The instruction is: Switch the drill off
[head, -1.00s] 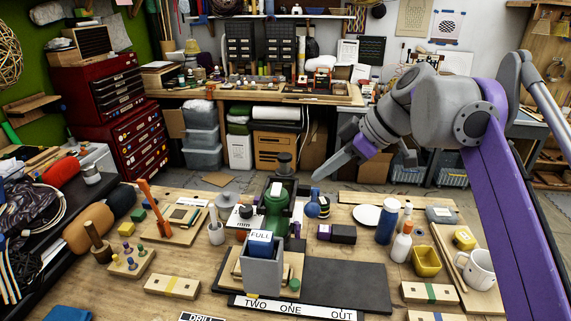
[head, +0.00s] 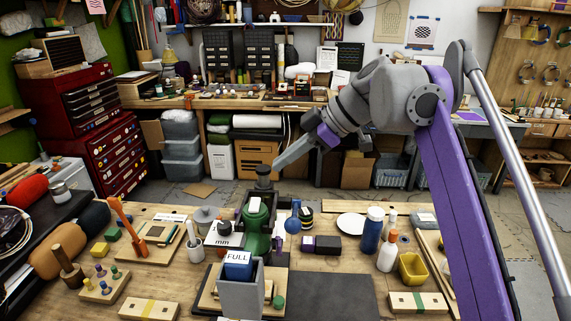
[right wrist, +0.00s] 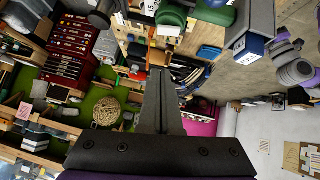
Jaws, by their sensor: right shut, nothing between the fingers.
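A green machine with a dark column on top, which looks like the drill (head: 257,216), stands in the middle of the table. A white box with a black knob (head: 224,227) sits just left of it; I cannot tell whether it is the switch. My right gripper (head: 279,164) is shut and empty, its tip beside the drill's dark top in the picture; I cannot tell the gap in depth. The right wrist view shows the shut fingers (right wrist: 161,75) and part of a green body (right wrist: 170,14). My left gripper is not in view.
A grey holder with a blue FULL block (head: 238,262) stands in front of the drill. A blue bottle (head: 372,230), a white bottle (head: 388,252) and a yellow cup (head: 412,268) are at right. A dark mat (head: 325,295) lies bare at the front.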

